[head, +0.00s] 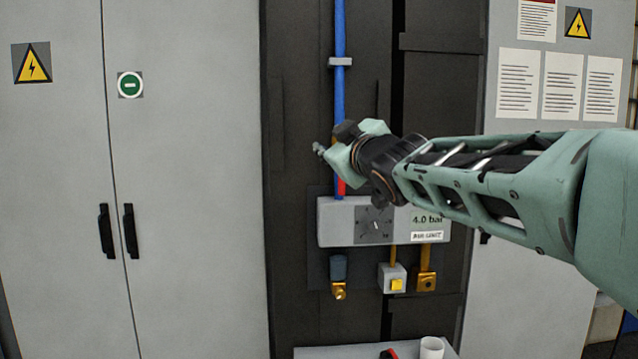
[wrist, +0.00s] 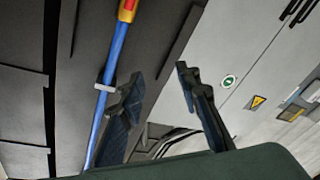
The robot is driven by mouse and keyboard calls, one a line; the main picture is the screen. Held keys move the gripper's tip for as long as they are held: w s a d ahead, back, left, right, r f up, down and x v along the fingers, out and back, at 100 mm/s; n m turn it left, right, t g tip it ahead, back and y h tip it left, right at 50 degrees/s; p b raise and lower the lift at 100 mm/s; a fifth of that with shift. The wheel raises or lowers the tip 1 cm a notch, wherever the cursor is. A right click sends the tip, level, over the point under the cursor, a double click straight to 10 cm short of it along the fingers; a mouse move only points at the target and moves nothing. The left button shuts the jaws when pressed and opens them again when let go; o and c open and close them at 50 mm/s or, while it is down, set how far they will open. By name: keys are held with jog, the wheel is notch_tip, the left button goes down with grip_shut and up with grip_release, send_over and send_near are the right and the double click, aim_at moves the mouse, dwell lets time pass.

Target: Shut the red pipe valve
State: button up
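A blue pipe (head: 340,90) runs down the dark panel in the head view, and its lower part is hidden behind my gripper (head: 320,149). A red piece (head: 341,187), probably part of the red valve, shows just below my gripper, above the grey box. In the wrist view the blue pipe (wrist: 108,90) ends in a yellow and red part (wrist: 127,10) at the top edge, cut off by the frame. My gripper (wrist: 160,72) is open there with nothing between its fingers. The pipe passes left of the fingers. I cannot tell whether they touch it.
A grey gauge box (head: 340,222) marked 4.0 bar sits below my gripper, with brass fittings (head: 339,291) under it. A pipe clamp (head: 340,61) holds the blue pipe higher up. Grey cabinets (head: 190,180) stand at left. A white cup (head: 431,348) stands on a low ledge.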

jog(key=w+d+f+m+h+p, duration=0.2)
jog(key=w+d+f+m+p, duration=0.4)
jog(key=w+f+m, duration=0.35)
jog(key=shift+n, duration=0.25)
jog(key=shift+w+a+f+p, duration=0.15)
jog(key=shift+w+p, duration=0.5)
jog(key=shift+w, duration=1.2)
jog(key=shift+w+a+f+p, duration=0.2)
jog(key=shift+w+p, duration=0.45)
jog(key=shift+w, duration=1.15)
jog(key=shift+w+a+f+p, duration=0.15)
jog(key=shift+w+p, duration=0.5)
jog(key=shift+w, duration=1.2)
grip_shut()
